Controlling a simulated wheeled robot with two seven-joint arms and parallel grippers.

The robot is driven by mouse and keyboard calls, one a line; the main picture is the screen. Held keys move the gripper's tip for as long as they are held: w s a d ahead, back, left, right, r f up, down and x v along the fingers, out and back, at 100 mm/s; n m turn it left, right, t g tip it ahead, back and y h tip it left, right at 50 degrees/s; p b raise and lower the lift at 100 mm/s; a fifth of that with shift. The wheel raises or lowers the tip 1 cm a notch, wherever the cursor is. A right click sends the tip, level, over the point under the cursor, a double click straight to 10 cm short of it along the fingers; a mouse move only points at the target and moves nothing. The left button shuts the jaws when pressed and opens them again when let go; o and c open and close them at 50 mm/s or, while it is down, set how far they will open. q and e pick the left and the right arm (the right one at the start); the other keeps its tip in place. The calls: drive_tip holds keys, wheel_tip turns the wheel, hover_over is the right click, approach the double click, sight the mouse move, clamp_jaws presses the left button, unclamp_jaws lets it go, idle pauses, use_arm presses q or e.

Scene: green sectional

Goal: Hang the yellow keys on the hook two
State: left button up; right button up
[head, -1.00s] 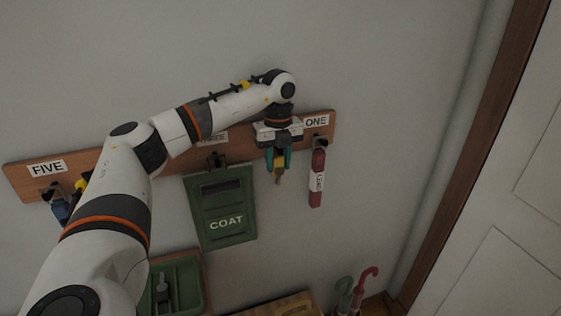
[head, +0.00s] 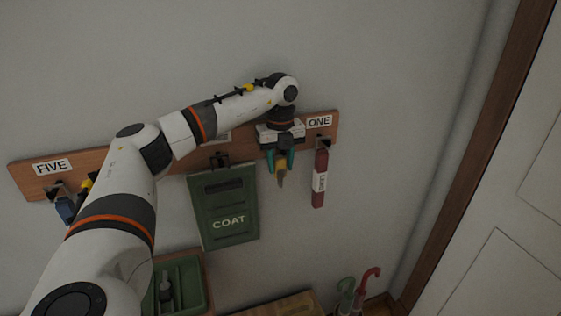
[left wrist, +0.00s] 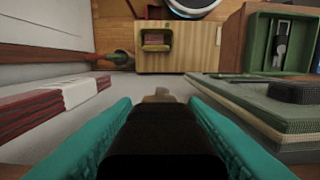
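My left gripper (head: 283,161) is at the wooden rack between the label ONE and the green COAT holder. Its teal fingers are on both sides of the yellow keys (head: 281,176), which point downward. In the left wrist view a dark piece fills the space between the fingers, and a brass-coloured tip (left wrist: 158,95) shows beyond it. The gripper looks shut on the keys. Hook two and its label are hidden behind the gripper, so I cannot tell whether the keys touch the hook. My right gripper is not in view.
The rack (head: 105,160) runs along the wall. A red tag (head: 319,180) hangs under ONE (head: 319,122), close to the right; the COAT holder (head: 224,205) hangs close to the left. A blue item (head: 65,209) hangs under FIVE (head: 52,167). A green tray (head: 190,283) is below.

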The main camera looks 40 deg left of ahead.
use_arm(q)
drive_tip(key=o, duration=0.4)
drive_tip(key=shift+r, duration=0.35)
wheel_tip(320, 180, up, 10)
drive_tip(key=shift+f+b, duration=0.1)
drive_tip(key=shift+b, duration=0.55)
drive_tip(key=shift+r, duration=0.75)
